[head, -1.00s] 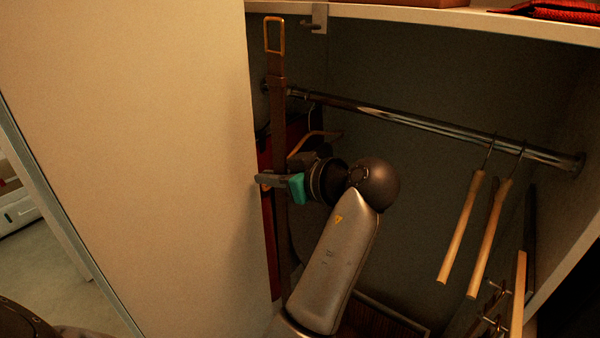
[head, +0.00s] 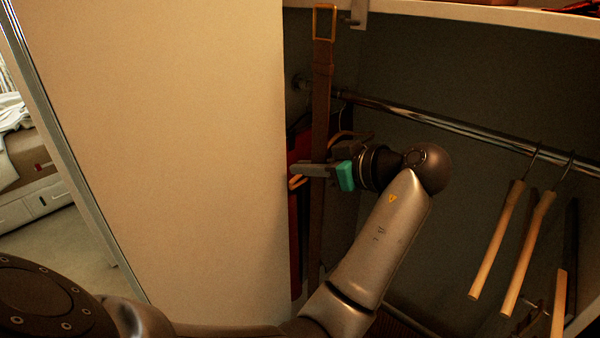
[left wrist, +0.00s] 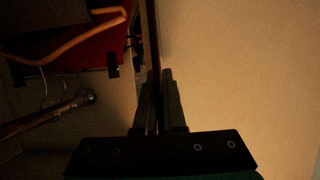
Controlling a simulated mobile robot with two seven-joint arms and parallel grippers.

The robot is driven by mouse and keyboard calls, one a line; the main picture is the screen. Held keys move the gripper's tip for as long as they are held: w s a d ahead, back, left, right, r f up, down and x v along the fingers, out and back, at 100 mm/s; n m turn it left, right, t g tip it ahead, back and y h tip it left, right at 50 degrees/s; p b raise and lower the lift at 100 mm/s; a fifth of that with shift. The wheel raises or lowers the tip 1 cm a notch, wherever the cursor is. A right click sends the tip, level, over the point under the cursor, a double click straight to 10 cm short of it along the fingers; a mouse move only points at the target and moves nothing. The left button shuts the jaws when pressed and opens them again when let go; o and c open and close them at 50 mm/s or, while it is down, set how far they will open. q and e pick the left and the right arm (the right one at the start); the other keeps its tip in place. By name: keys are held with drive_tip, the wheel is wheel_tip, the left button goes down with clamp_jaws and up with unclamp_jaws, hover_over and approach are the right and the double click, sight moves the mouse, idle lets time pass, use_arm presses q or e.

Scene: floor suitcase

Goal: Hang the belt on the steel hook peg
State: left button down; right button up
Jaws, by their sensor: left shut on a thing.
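The brown leather belt (head: 321,105) hangs upright at the closet's left opening, with its brass rectangular buckle (head: 314,22) at the top. The steel hook peg (head: 358,12) is fixed under the shelf, just right of the buckle; the two appear apart. My left gripper (head: 300,177) is shut on the belt well below the buckle. In the left wrist view the belt shows as a dark strip (left wrist: 151,45) between the fingers (left wrist: 158,75). The belt's lower end is hidden behind my arm. My right gripper is not in view.
A cream panel (head: 180,130) stands close left of the belt. A chrome rail (head: 430,118) crosses the closet behind my arm, with wooden hangers (head: 498,240) at right. The white shelf (head: 480,14) is overhead. A red item (head: 295,215) hangs behind the belt.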

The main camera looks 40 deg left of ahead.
use_arm(q)
drive_tip(key=w+f+b, duration=0.1)
drive_tip(key=w+b, duration=0.2)
drive_tip(key=w, duration=0.3)
drive_tip(key=shift+d+f, duration=0.15)
drive_tip(key=shift+d, duration=0.05)
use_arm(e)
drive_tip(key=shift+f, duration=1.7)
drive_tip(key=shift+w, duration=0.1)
use_arm(q)
drive_tip(key=c, duration=0.9)
unclamp_jaws()
